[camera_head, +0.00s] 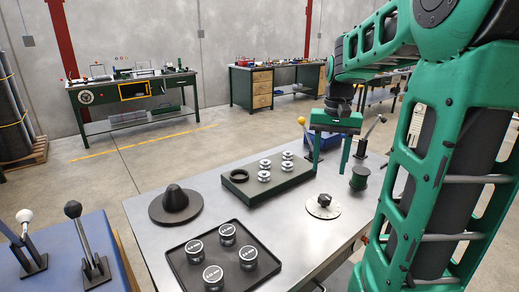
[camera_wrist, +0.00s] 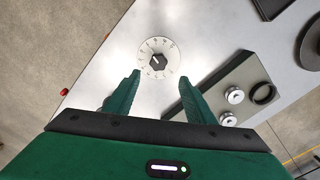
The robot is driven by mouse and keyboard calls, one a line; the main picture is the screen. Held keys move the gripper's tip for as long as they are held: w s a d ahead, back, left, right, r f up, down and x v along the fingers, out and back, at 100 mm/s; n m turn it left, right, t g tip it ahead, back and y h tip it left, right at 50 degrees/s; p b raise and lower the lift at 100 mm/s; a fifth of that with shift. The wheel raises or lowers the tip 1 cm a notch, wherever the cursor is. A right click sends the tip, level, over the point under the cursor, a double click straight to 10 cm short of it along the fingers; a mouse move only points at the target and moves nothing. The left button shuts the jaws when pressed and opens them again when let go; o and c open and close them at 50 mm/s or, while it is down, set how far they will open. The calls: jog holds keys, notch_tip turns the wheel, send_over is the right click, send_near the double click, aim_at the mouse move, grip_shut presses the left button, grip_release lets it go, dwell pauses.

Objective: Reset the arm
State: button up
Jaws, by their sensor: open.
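My gripper (camera_head: 331,150) is open and empty. It points down above the metal table (camera_head: 289,228), near its right side. In the wrist view, my gripper (camera_wrist: 157,92) shows two green fingers spread apart, with nothing between them. A round white dial (camera_head: 323,206) with a black knob lies on the table below; it also shows in the wrist view (camera_wrist: 148,45), just beyond the fingertips. My green arm fills the right side of the head view and is bent at the elbow.
A dark block (camera_head: 268,185) with several silver spools and a black ring stands mid-table. A black tray (camera_head: 222,277) holds several labelled cylinders. Levers (camera_head: 83,243) stand at the left. Workbenches line the back wall.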

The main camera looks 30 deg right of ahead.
jog(key=s+a+f+n, duration=0.1)
jog(key=s+a+f, duration=0.3)
jog(key=s, duration=0.4)
jog(key=s+a+f+n, duration=0.1)
jog(key=s+a+f, duration=0.3)
jog(key=s, duration=0.5)
jog(key=shift+a+f+n, duration=0.4)
jog(key=shift+a, duration=0.75)
jog(key=shift+s, duration=0.15)
